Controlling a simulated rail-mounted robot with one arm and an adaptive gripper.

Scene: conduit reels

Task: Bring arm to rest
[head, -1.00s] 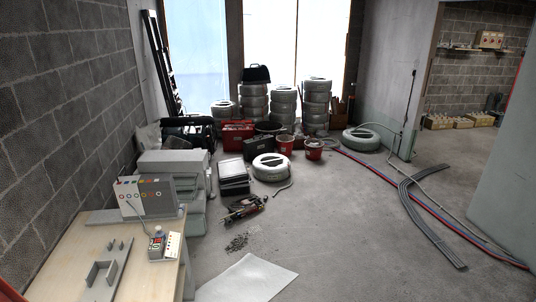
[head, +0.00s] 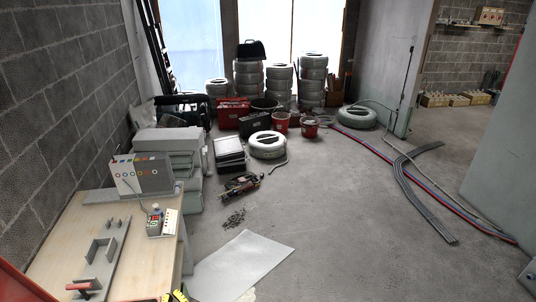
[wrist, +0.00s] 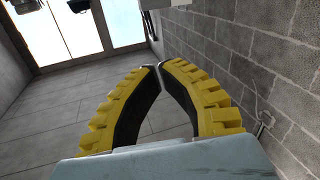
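My gripper (wrist: 158,66) fills the middle of the wrist view. Its two yellow, ribbed fingers with black inner pads lean together and meet at the tips, or very nearly so. Nothing shows between them, so it looks shut and empty. It points toward open room, with a grey block wall at the right and bright windows at the upper left. In the head view only a small yellow and black piece, probably my gripper (head: 177,296), shows at the bottom edge, by the near right corner of the workbench. The rest of my arm is not clearly in view.
The wooden workbench (head: 60,245) carries a grey fixture (head: 100,250), a panel box (head: 142,175), a small meter (head: 155,222) and a red-handled tool (head: 85,287). A pale sheet (head: 240,265) lies on the floor.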

